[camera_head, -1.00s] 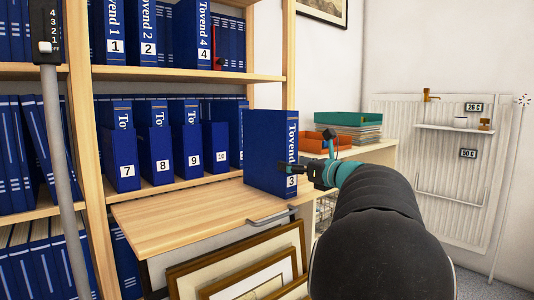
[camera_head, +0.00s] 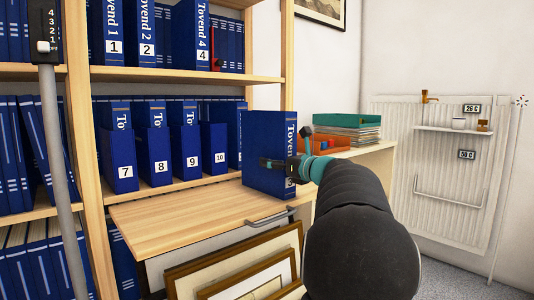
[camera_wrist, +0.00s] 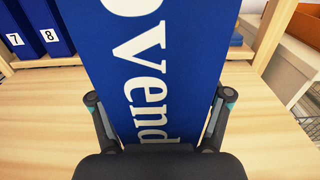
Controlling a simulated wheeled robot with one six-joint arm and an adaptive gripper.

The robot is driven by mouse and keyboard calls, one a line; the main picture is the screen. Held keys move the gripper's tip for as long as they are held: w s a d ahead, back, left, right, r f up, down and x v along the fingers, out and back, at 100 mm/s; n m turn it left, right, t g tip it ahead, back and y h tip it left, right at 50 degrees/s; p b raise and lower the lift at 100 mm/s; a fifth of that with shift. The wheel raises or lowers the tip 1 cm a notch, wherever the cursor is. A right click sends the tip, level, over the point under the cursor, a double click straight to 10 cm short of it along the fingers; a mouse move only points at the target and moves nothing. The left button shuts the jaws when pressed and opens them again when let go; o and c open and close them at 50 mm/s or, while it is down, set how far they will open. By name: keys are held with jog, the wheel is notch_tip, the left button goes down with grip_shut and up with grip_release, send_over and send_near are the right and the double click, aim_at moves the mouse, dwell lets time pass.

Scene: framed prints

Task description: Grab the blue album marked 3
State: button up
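The blue album marked 3 (camera_head: 262,138) stands upright on the pull-out wooden board, its spine with white "Tovend" lettering facing right. My gripper (camera_head: 277,163) is at the lower part of the spine and largely hides the number label. In the wrist view the album's spine (camera_wrist: 158,60) fills the middle. My gripper (camera_wrist: 160,103) is open, with one finger on each side of the spine, close to the album's edges. Whether the fingers touch it is hard to tell. The album's bottom is hidden in the wrist view.
Blue albums 7, 8, 9 and 10 (camera_head: 171,150) stand on the shelf behind. The wooden board (camera_head: 185,213) is clear left of the album. Framed prints (camera_head: 250,270) lean below it. An orange tray (camera_head: 331,142) and a teal tray (camera_head: 342,120) lie to the right.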

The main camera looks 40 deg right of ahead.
grip_shut()
jog(key=shift+r, duration=0.1)
